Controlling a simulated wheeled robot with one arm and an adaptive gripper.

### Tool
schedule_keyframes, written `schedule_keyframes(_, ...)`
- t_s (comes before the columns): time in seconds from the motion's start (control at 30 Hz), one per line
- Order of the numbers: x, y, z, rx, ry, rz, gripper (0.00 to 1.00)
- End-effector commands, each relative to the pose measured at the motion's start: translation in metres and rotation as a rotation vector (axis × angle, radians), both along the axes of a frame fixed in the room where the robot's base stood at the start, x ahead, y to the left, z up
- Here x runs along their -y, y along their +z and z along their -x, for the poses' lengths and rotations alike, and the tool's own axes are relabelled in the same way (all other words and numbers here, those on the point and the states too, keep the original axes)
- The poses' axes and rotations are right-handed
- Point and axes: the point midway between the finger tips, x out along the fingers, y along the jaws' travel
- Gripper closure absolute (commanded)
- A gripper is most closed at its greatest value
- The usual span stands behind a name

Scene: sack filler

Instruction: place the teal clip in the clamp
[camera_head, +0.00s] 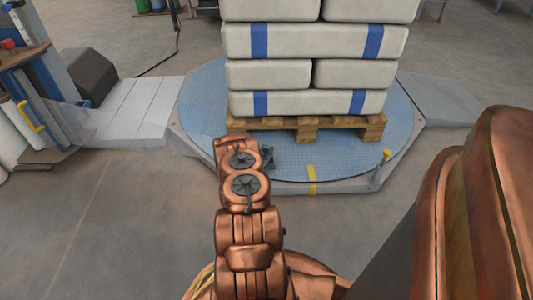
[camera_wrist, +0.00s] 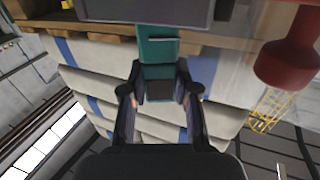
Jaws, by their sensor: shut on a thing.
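The teal clip (camera_wrist: 157,52) is in the upper middle of the wrist view, between the fingertips of my gripper (camera_wrist: 160,82). The gripper is shut on its dark lower end. The clip's far end reaches up to a dark grey block (camera_wrist: 145,10) at the top edge, which may be the clamp; I cannot tell whether they touch. In the head view my gripper (camera_head: 267,156) is partly hidden behind my arm, over the near edge of the turntable. The clip and clamp cannot be made out there.
Pale sacks with blue bands (camera_head: 310,42) are stacked on a wooden pallet (camera_head: 345,128) on the blue round turntable (camera_head: 205,110), just beyond my gripper. A red rounded part (camera_wrist: 290,50) stands close at right in the wrist view. Open floor (camera_head: 130,240) lies at left.

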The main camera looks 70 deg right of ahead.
Motion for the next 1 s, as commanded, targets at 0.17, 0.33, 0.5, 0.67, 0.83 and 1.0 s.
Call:
schedule_keyframes(0.17,0.0,0.002,0.0,0.0,0.0,0.001,1.0)
schedule_keyframes(0.33,0.0,-0.002,-0.001,0.0,0.001,0.0,1.0)
schedule_keyframes(0.5,0.0,-0.007,0.0,0.0,0.0,0.0,1.0)
schedule_keyframes(0.67,0.0,-0.011,0.001,-0.001,-0.002,-0.001,1.0)
schedule_keyframes(0.83,0.0,-0.013,0.001,0.0,-0.001,-0.003,0.64)
schedule_keyframes(1.0,0.0,-0.015,0.002,0.0,-0.001,-0.005,0.47)
